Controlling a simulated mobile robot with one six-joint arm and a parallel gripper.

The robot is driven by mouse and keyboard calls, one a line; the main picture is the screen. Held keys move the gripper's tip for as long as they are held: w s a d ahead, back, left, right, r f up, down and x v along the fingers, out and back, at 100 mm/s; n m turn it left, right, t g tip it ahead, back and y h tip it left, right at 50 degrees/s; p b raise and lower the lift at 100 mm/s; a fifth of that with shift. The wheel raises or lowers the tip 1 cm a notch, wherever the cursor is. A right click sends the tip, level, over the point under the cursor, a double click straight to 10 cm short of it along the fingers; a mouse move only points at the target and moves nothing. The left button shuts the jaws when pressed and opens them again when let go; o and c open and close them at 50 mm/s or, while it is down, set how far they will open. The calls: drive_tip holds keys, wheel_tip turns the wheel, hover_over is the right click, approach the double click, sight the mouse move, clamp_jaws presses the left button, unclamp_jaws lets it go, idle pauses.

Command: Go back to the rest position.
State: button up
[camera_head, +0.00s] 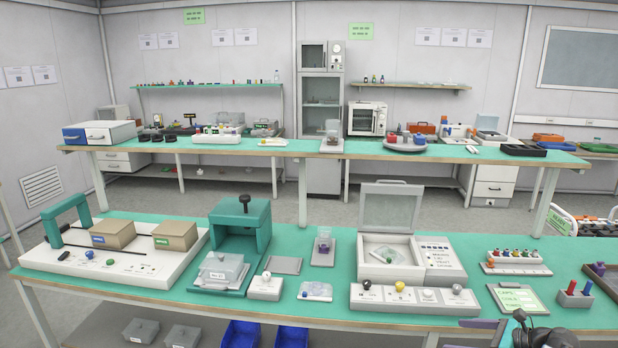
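A dark, rounded part with a grey piece beside it shows at the bottom right edge, in front of the near bench; it looks like part of my own arm. No gripper fingers can be made out, so whether my gripper holds anything is hidden. The near green-topped bench (330,205) carries the work items. On it an open-lidded grey box (390,272) stands right of centre. A green press-like stand (240,222) with a black knob holds a clear container (222,268).
A white panel (50,262) with two cardboard boxes is at left. A control strip (413,300), a rack of coloured caps (513,255) and a green-framed card (516,300) are at right. A second bench (270,148) stands behind, across an open floor strip.

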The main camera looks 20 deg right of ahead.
drive_tip(key=w+a+f+n+g+y, duration=0.1)
drive_tip(key=w+a+f+n+g, duration=0.15)
drive_tip(key=a+f, duration=0.6)
drive_tip(key=w+a+f+n+g+y, duration=0.1)
drive_tip(key=a+f+g, duration=0.2)
drive_tip(key=a, duration=1.1)
drive_tip(key=w+a+f+n+g+y, duration=0.2)
drive_tip(key=a+f, duration=0.4)
drive_tip(key=a, duration=0.5)
drive_tip(key=s+a+f+n+g+h, duration=0.2)
drive_tip(key=s+a+f+n+g, duration=0.4)
drive_tip(key=s+a+f, duration=0.65)
drive_tip(key=s+a+f+n+g+h, duration=0.2)
drive_tip(key=s+f+n+h, duration=0.1)
drive_tip(key=s+n, duration=0.3)
drive_tip(key=s+a+f+n+g+h, duration=0.1)
drive_tip(key=s+a+f+n+h, duration=0.2)
drive_tip(key=s, duration=0.5)
drive_tip(key=d+f+n+h, duration=0.2)
drive_tip(key=d+n+h, duration=0.1)
drive_tip(key=d+n, duration=0.4)
drive_tip(key=n, duration=0.2)
drive_tip(key=shift+s+d+n+b, duration=0.2)
drive_tip(key=shift+s+n+b, duration=0.1)
drive_tip(key=shift+s+n, duration=0.1)
drive_tip(key=shift+r, duration=0.1)
